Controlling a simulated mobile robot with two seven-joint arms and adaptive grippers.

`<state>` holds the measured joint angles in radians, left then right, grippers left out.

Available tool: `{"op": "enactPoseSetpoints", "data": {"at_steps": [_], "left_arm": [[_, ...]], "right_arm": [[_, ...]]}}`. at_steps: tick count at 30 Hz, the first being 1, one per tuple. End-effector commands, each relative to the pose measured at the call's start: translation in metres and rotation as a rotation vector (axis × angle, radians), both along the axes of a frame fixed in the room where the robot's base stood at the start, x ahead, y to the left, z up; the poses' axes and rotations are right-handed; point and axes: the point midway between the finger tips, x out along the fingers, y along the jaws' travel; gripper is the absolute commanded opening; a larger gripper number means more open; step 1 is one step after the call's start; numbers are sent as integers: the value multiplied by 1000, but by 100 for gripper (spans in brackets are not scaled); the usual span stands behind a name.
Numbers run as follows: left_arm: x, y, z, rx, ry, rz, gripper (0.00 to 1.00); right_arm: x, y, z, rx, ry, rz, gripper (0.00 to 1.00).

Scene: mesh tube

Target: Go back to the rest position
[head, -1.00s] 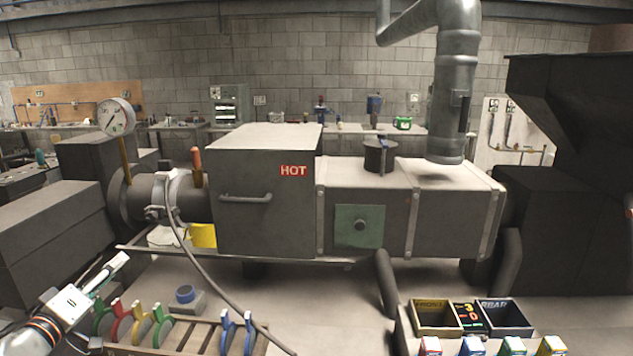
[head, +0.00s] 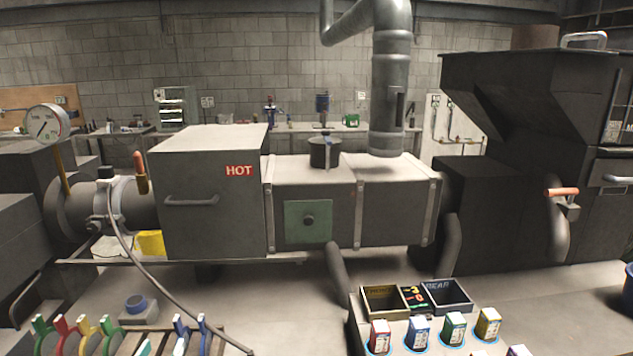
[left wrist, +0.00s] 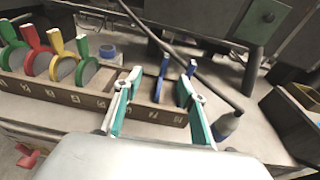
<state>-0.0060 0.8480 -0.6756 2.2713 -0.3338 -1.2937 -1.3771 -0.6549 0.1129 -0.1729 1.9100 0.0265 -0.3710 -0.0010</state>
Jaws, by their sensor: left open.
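My left gripper (head: 161,346) shows only by its teal and white fingertips at the bottom edge of the head view. Green, red (left wrist: 30,37), yellow (left wrist: 56,45) and green handled discs stand in the rack left of the fingers. Two blue handled pieces (left wrist: 161,80) stand in the rack, seen between and near the fingers. My right gripper is in neither view.
A dark machine with a HOT label (head: 238,170) fills the middle. Open bins (head: 383,300) and several coloured boxes (head: 418,329) stand to the right. The floor between rack and bins is clear.

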Motion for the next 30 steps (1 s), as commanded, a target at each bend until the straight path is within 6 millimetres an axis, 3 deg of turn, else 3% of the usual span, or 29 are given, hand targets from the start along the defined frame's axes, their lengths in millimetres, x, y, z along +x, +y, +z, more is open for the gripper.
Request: {"op": "enactPoseSetpoints", "data": {"at_steps": [1, 6, 12, 23, 30], "left_arm": [[-12, -7, -10, -191, 16, 65, 41], [-50, -5, -39, -790, 30, 353, 41], [-104, 13, -75, -1324, -21, 735, 41], [-193, 41, -121, -1820, -225, 1280, 41], [-173, 2, -168, -1981, -120, 1232, 41]], "right_arm": [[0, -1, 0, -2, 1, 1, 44], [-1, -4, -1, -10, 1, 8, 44], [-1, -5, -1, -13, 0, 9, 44], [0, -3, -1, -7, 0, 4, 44], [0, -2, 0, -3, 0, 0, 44]]}}
